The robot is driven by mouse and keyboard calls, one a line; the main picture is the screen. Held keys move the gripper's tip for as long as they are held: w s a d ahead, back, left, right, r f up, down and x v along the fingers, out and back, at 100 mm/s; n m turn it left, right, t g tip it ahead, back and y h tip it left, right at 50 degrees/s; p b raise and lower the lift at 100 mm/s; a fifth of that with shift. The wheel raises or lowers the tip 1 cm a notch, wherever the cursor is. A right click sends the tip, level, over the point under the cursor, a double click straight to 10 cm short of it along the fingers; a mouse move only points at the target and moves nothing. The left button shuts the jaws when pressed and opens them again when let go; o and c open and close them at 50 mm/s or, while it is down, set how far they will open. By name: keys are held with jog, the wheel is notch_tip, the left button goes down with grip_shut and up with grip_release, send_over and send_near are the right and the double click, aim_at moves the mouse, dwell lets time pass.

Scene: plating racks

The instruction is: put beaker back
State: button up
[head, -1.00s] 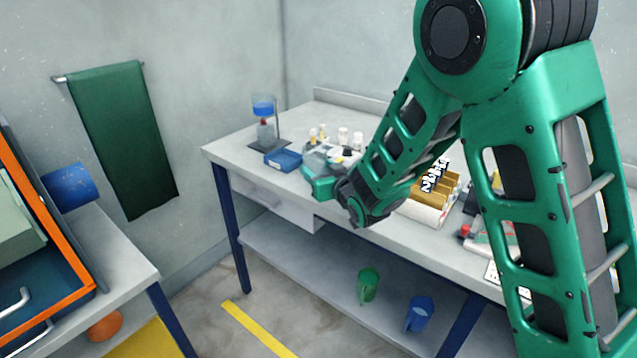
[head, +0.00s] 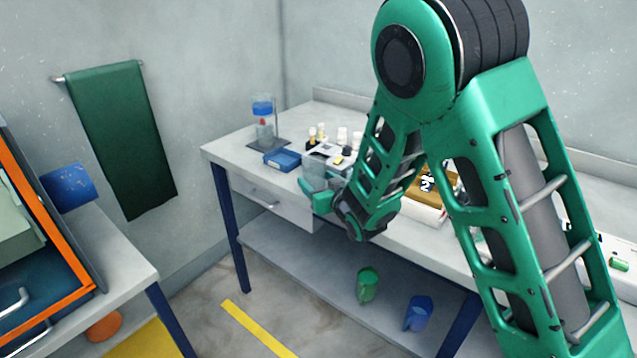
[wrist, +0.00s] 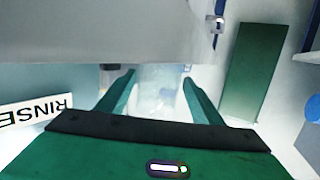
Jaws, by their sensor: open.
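A clear glass beaker (wrist: 158,88) shows in the wrist view between the two green fingers of my gripper (wrist: 157,88). The fingers are spread, with the beaker between them; I cannot tell whether either one touches it. In the head view my gripper (head: 318,188) is at the front edge of the workbench (head: 232,160), above the drawer. A faint clear shape, likely the beaker (head: 314,169), shows just behind the fingers at the bench top. Its base is hard to make out.
A blue box (head: 282,160) and a stand with a blue-topped vessel (head: 263,108) are left of my gripper. Small bottles (head: 342,135) stand behind it. A green jug (head: 367,285) and blue jug (head: 418,313) sit on the lower shelf.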

jog(key=shift+r, duration=0.1)
jog(key=v, duration=1.2)
jog(key=shift+d+r, duration=0.1)
jog(key=shift+d, duration=0.05)
